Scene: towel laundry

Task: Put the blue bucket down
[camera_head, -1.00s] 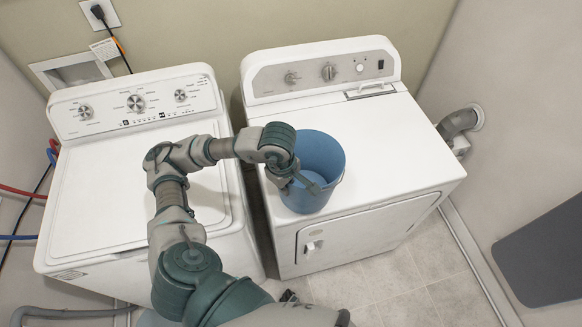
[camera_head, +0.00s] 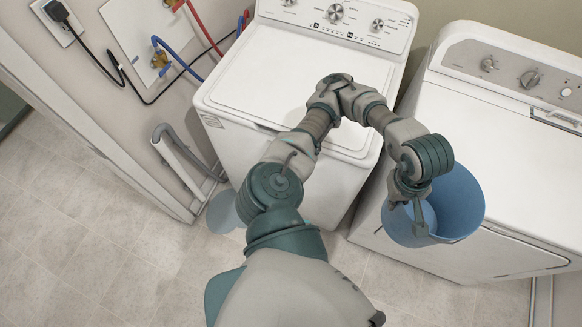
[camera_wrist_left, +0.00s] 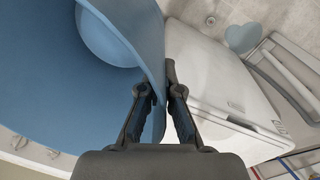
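The blue bucket (camera_head: 462,200) hangs from my left gripper (camera_head: 416,212) at the right of the head view, its open mouth facing up toward the camera. It overlaps the front left part of the right-hand machine; I cannot tell whether it touches it. In the left wrist view, the two fingers (camera_wrist_left: 155,92) sit on either side of the bucket's wall (camera_wrist_left: 152,40), pinching it near the rim. The bucket's blue inside (camera_wrist_left: 40,90) fills the left of that view, with a paler rounded area. My right gripper is not in view.
A white washer (camera_head: 290,85) stands left of the white right-hand machine (camera_head: 500,125), with a narrow gap between. A flat grey-blue piece (camera_head: 222,212) lies on the floor by the washer. Hoses (camera_head: 185,65) run along the wall. The tiled floor (camera_head: 90,240) at left is clear.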

